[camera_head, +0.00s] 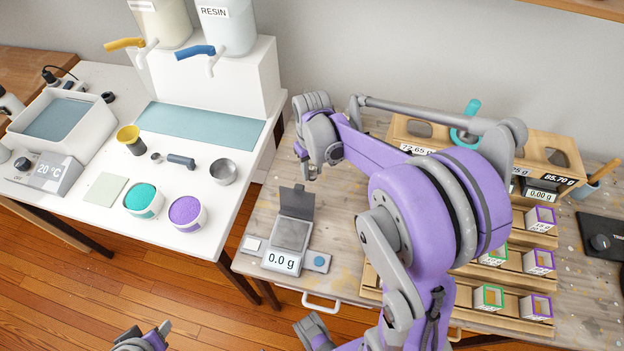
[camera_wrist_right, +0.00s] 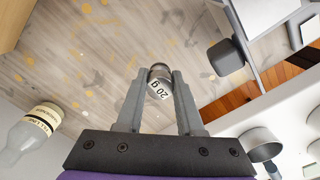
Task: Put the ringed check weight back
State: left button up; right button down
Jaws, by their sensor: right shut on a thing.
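My right gripper (camera_head: 311,172) is above the workbench, behind the small balance. In the right wrist view its two fingers (camera_wrist_right: 159,88) are shut on a small silver cylindrical weight (camera_wrist_right: 159,72) marked "20 g". I cannot make out a ring on it. The weight is not clear in the head view. The balance (camera_head: 290,236) has its dark lid raised, an empty pan and a display of 0.0 g. Part of my left gripper (camera_head: 150,338) shows at the bottom edge, away from the bench; its jaw opening is unclear.
A white table (camera_head: 85,210) on the left holds teal and purple tubs and a hand tool. Wooden racks with small boxes (camera_head: 538,262) stand on the right of the workbench (camera_head: 345,215), partly behind my arm. A labelled bottle (camera_wrist_right: 35,130) shows in the wrist view.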

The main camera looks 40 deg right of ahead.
aim_at(312, 177)
jog(key=shift+f, duration=2.1)
jog(key=shift+f+b, duration=0.25)
jog(key=shift+b, duration=0.15)
jog(key=c, duration=0.5)
grip_release()
jog(key=shift+r, duration=0.1)
jog(key=shift+c, duration=0.2)
jog(key=shift+r, duration=0.45)
notch_tip(312, 177, up, 11)
jog(key=shift+r+p, duration=0.1)
jog(key=shift+p, duration=0.75)
jog(key=s+a+f+t, duration=0.1)
jog(key=s+a+t, duration=0.1)
jog(key=s+a, duration=0.5)
jog(key=s+a+f+n+t, duration=0.1)
jog(key=s+a+t, duration=0.2)
jog(key=s+a, duration=0.4)
jog(key=shift+s+f, duration=0.15)
jog(key=shift+f, duration=0.15)
